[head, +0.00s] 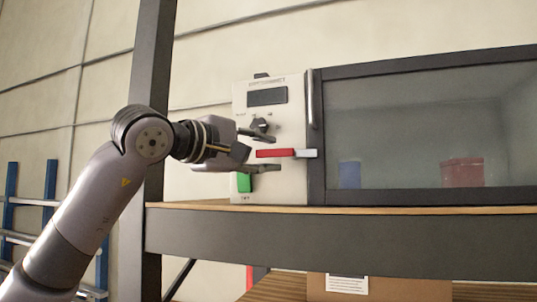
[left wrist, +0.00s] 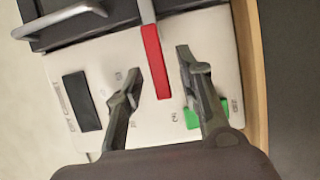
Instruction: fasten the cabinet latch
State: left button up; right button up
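The cabinet latch (head: 275,153) is a bar with a red grip and a pale metal end. It lies level across the white panel (head: 242,110), its metal end reaching the edge of the dark-framed, glazed door (head: 405,130). The door looks closed. My left gripper (head: 277,151) is open, one finger above the latch and one below. In the left wrist view the red grip (left wrist: 152,60) lies between the spread fingers of the gripper (left wrist: 158,64), with gaps on both sides. Whether the metal end is caught on the door is unclear. My right gripper is out of view.
The panel carries a dark display (head: 267,96), a black knob (head: 261,125) and a green button (head: 244,182), partly covered by a finger in the wrist view. A vertical door handle (head: 312,100) stands beside the panel. A dark post (head: 151,90) rises behind my left arm.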

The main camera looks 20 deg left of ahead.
pick_arm(q)
jog(key=v, duration=1)
jog(key=shift+s, duration=0.2)
jog(key=shift+a, duration=0.15)
